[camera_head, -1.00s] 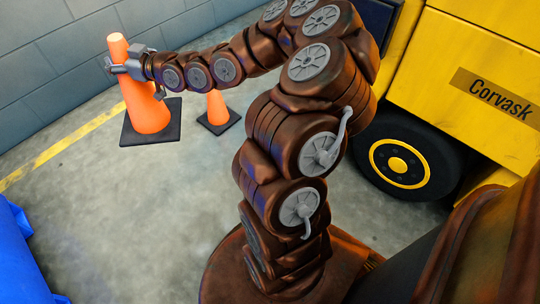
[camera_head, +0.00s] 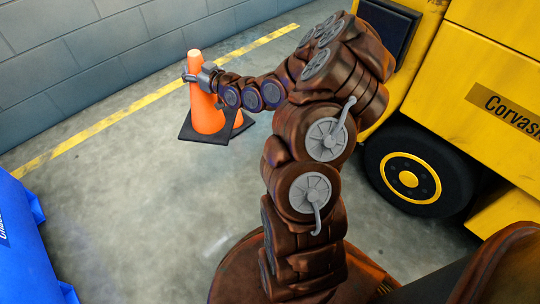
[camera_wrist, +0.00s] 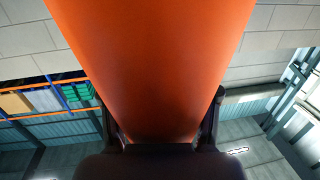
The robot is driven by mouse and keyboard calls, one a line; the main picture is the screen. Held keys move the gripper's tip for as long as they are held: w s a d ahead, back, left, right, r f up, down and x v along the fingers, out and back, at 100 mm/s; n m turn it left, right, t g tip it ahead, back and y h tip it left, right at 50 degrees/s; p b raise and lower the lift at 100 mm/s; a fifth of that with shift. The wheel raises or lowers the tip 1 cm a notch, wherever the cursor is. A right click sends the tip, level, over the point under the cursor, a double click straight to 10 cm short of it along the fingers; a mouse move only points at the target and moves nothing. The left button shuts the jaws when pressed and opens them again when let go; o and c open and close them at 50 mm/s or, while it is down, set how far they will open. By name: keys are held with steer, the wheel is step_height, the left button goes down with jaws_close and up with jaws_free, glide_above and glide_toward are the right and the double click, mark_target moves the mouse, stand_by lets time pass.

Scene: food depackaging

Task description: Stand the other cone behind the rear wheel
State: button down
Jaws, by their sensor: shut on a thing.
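My gripper (camera_head: 198,76) is shut on the upper part of an orange cone (camera_head: 205,110) with a dark square base, in the head view. The cone is upright or nearly so; I cannot tell how far its base is off the floor. The same cone (camera_wrist: 155,65) fills the middle of the wrist view, between the two fingers. Another orange cone (camera_head: 237,118) is mostly hidden behind the held one. A black wheel (camera_head: 372,165) with a yellow hub is under the yellow vehicle (camera_head: 485,55) at the right, well apart from the held cone.
A grey block wall (camera_head: 90,60) runs along the back, with a yellow floor line (camera_head: 105,122) in front of it. A blue container (camera_head: 15,240) stands at the left edge. The concrete floor (camera_head: 150,210) between it and my arm is clear.

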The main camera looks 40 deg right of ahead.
steer(key=s+d+f+m+h, duration=0.1)
steer(key=s+d+f+h, duration=0.1)
steer(key=d+f, duration=0.6)
steer(key=s+d+f+m+h, duration=0.1)
steer(key=s+d+f, duration=0.3)
steer(key=f, duration=0.6)
steer(key=s+d+f+h+b, duration=0.1)
steer(key=s+f, duration=0.2)
steer(key=f, duration=0.5)
steer(key=s+f, duration=0.3)
steer(key=f, duration=0.4)
steer(key=w+d+f+b, duration=0.2)
steer(key=w+d+b, duration=0.1)
steer(key=d, duration=0.4)
steer(key=w+d+f+m+b, duration=0.1)
steer(key=w+d+f+b, duration=0.2)
steer(key=d, duration=0.4)
steer(key=shift+w+f+b, duration=0.3)
steer(key=shift+w+b, duration=0.2)
steer(key=shift+w, duration=0.3)
steer(key=shift+c, duration=1.2)
jaws_free()
